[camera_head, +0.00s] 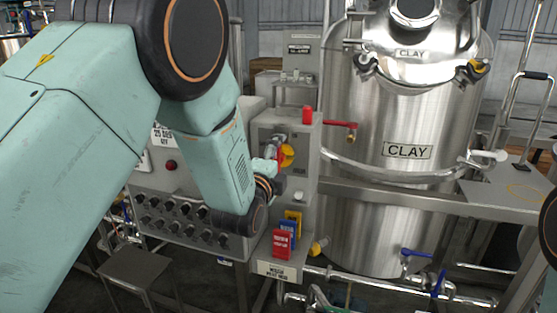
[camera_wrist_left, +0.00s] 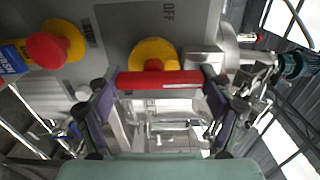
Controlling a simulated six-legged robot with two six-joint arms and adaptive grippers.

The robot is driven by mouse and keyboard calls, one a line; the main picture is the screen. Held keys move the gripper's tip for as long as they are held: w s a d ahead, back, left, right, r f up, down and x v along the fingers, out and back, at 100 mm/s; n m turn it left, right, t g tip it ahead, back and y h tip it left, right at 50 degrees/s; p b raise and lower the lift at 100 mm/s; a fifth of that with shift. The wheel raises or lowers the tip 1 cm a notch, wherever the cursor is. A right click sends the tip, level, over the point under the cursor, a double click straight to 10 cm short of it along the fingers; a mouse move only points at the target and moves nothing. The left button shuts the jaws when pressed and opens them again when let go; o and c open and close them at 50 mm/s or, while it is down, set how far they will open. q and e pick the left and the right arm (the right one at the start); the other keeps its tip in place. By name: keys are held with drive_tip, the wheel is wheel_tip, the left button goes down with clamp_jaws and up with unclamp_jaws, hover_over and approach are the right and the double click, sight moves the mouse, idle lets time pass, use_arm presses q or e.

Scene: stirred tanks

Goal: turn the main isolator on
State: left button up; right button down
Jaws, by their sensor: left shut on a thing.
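The main isolator shows in the head view as a yellow disc (camera_head: 288,157) with a red handle, partly hidden by my left gripper (camera_head: 268,168). In the left wrist view the red handle (camera_wrist_left: 160,80) lies level across the picture, in front of the yellow disc (camera_wrist_left: 154,52). My left gripper (camera_wrist_left: 160,92) is shut on this handle, with a dark finger at each end of it. An OFF label (camera_wrist_left: 168,11) shows on the grey panel above the disc. My right gripper is in neither view.
A red mushroom button (camera_wrist_left: 47,50) on yellow sits beside the isolator in the wrist view. A red-handled valve (camera_head: 340,125) sticks out right of the isolator box. Coloured tags (camera_head: 283,243) hang below. A steel CLAY tank (camera_head: 390,200) stands to the right.

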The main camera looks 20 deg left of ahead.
use_arm(q)
drive_tip(key=o, duration=1.1)
drive_tip(key=s, duration=1.2)
drive_tip(key=shift+a, duration=0.2)
drive_tip(key=w, duration=1.2)
drive_tip(key=shift+d, duration=0.2)
